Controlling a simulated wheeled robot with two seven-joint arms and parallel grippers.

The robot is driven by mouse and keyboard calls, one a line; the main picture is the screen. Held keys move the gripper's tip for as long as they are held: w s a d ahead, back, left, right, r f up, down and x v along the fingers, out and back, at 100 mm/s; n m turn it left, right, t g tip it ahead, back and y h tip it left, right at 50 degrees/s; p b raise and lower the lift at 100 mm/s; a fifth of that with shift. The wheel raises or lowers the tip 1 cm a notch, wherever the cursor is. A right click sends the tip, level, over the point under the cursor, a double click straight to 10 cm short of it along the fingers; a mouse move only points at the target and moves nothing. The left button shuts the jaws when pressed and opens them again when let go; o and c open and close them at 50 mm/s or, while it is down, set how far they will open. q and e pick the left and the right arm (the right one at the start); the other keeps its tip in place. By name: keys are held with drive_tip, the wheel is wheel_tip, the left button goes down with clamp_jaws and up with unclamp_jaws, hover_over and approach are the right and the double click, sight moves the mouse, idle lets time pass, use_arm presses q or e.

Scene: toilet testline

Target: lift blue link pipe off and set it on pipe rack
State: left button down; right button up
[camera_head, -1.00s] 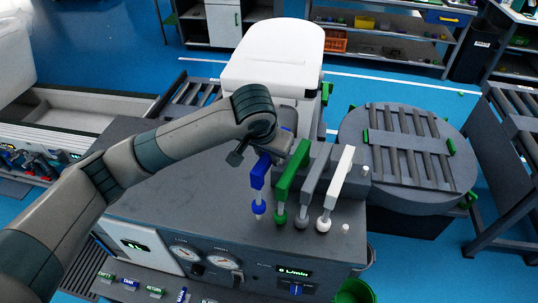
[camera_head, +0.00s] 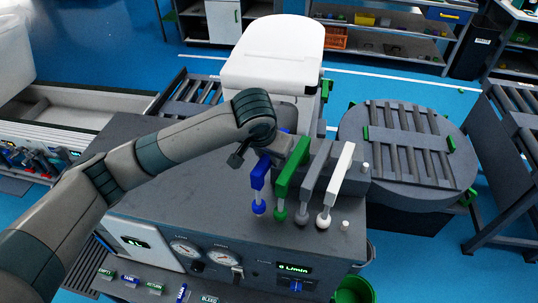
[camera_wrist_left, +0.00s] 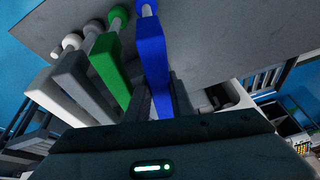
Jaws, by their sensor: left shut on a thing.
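The blue link pipe (camera_head: 258,178) stands at the left end of a row of link pipes on the grey test bench. It has a blue bar on top and a round blue foot at its near end. My left gripper (camera_head: 270,150) reaches over its far end, and my wrist hides that end. In the left wrist view the blue bar (camera_wrist_left: 153,52) runs between the fingers of my left gripper (camera_wrist_left: 162,98), which is shut on it. I cannot make out for certain which thing is the pipe rack. My right gripper does not show.
A green link pipe (camera_head: 291,165) stands close beside the blue one, then a grey (camera_head: 315,172) and a white one (camera_head: 341,172). A white toilet (camera_head: 275,55) is behind. A round roller table (camera_head: 400,195) is at right. Gauges (camera_head: 221,257) line the bench front.

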use_arm(q)
drive_tip(key=shift+f, duration=0.8)
drive_tip(key=c, duration=1.5)
unclamp_jaws()
drive_tip(key=shift+s+r, duration=0.2)
drive_tip(key=shift+r, duration=0.25)
drive_tip(key=b+v, duration=0.3)
drive_tip(key=v, duration=1.3)
drive_tip(key=shift+r, duration=0.25)
drive_tip(key=shift+f, duration=0.1)
